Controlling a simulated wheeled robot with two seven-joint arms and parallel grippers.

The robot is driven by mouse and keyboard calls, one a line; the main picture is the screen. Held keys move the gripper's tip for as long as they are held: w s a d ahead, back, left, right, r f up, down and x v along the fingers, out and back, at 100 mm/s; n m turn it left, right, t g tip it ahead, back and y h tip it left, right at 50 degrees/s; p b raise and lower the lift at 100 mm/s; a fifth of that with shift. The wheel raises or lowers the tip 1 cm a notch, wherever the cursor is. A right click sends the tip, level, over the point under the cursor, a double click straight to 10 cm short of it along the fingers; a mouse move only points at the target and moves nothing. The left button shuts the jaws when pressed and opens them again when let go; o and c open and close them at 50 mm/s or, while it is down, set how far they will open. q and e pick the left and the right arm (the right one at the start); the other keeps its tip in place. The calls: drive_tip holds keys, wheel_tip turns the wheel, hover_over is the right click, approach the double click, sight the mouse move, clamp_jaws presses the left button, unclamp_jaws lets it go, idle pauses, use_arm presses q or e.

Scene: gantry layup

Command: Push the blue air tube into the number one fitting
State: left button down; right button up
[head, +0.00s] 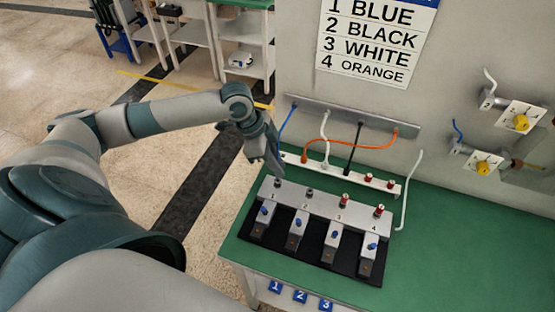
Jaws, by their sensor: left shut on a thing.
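The blue air tube (287,122) hangs from the wall rail and runs down to my left gripper (276,163). My left gripper is shut on the tube near its lower end, and the fingers hide that end. The gripper is just above and behind the number one fitting (278,183), at the left end of the grey valve block (325,207). I cannot tell whether the tube touches the fitting. The wall sign (375,40) lists 1 blue, 2 black, 3 white, 4 orange. My right gripper is not in view.
White (324,130), black (354,150) and orange (350,144) tubes hang from the rail (345,112) to a white bar (347,177) behind the block. The green tabletop (440,260) is clear at right.

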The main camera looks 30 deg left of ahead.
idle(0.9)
use_arm(q)
drive_tip(key=shift+p, duration=0.6)
idle(0.5)
drive_tip(key=shift+p, duration=0.45)
drive_tip(key=shift+f, duration=0.4)
idle(0.3)
drive_tip(key=shift+f+b, duration=0.6)
drive_tip(key=shift+f, duration=0.45)
drive_tip(key=c, duration=1.6)
unclamp_jaws()
drive_tip(key=shift+c, duration=0.2)
